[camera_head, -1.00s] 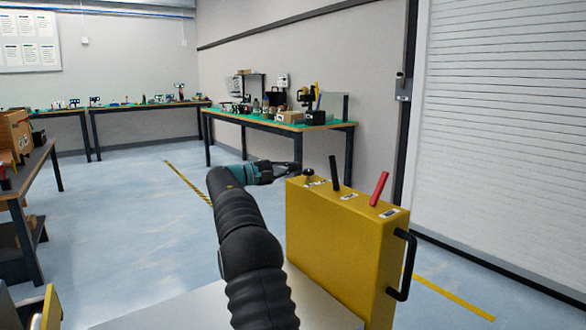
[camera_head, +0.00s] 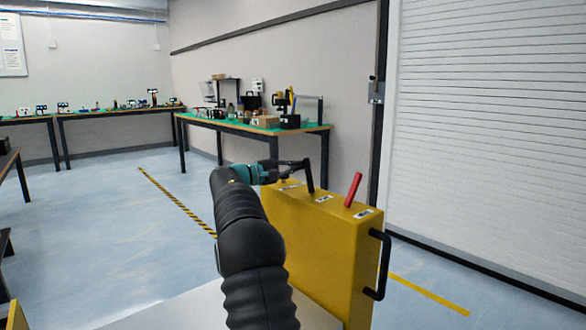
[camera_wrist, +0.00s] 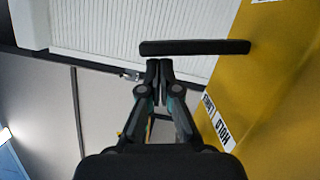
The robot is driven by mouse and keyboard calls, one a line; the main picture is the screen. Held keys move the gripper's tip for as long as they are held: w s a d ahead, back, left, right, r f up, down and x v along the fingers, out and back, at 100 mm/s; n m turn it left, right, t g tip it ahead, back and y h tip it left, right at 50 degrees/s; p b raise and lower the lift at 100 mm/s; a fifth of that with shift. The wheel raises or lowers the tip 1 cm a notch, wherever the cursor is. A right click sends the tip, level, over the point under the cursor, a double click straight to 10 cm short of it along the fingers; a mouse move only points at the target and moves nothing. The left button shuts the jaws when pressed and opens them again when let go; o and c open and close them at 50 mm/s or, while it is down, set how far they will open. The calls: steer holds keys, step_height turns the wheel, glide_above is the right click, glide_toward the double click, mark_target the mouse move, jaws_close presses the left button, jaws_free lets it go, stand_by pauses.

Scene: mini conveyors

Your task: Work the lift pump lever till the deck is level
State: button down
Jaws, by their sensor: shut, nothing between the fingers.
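A yellow box unit (camera_head: 325,245) stands in front of me with a black lever (camera_head: 310,178) and a red lever (camera_head: 353,190) on top. Which one is the pump lever I cannot tell from the small labels. My gripper (camera_head: 304,165) is shut and empty, its tips at the upper part of the black lever. In the wrist view the shut fingertips (camera_wrist: 159,66) sit close beside the black lever (camera_wrist: 200,47); contact is unclear. A label reading "HOLD" (camera_wrist: 213,127) lies on the yellow top. No deck can be made out for certain.
A black side handle (camera_head: 380,265) sticks out from the box's right end. A workbench (camera_head: 250,127) with tools stands behind, by the wall. A white roller shutter (camera_head: 490,130) is at the right. The blue floor (camera_head: 110,240) at left is largely clear.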

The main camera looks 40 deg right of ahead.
stand_by(0.4)
steer(key=shift+s+r+m+y+b, duration=0.3)
steer(key=shift+s+m+b, duration=0.5)
steer(key=shift+m+b, duration=0.35)
steer(key=s+m+b, duration=0.2)
steer(key=m+b, duration=0.1)
steer(key=shift+s+a+r+y, duration=0.15)
steer(key=shift+s+r+y, duration=0.05)
steer(key=shift+y, duration=0.2)
steer(key=shift+s+a+m+t+b, duration=0.15)
steer(key=shift+s+m+t+b, duration=0.25)
steer(key=shift+s+m+b, duration=0.5)
steer(key=shift+w+d+r+y, duration=0.1)
steer(key=shift+d+r+y, duration=0.1)
steer(key=shift+y, duration=0.1)
steer(key=w+a+r+p, duration=0.2)
steer(key=w+a+p, duration=0.2)
steer(key=a, duration=0.5)
steer(key=w, duration=0.2)
steer(key=shift+w+a+r, duration=0.2)
steer(key=shift+w, duration=0.1)
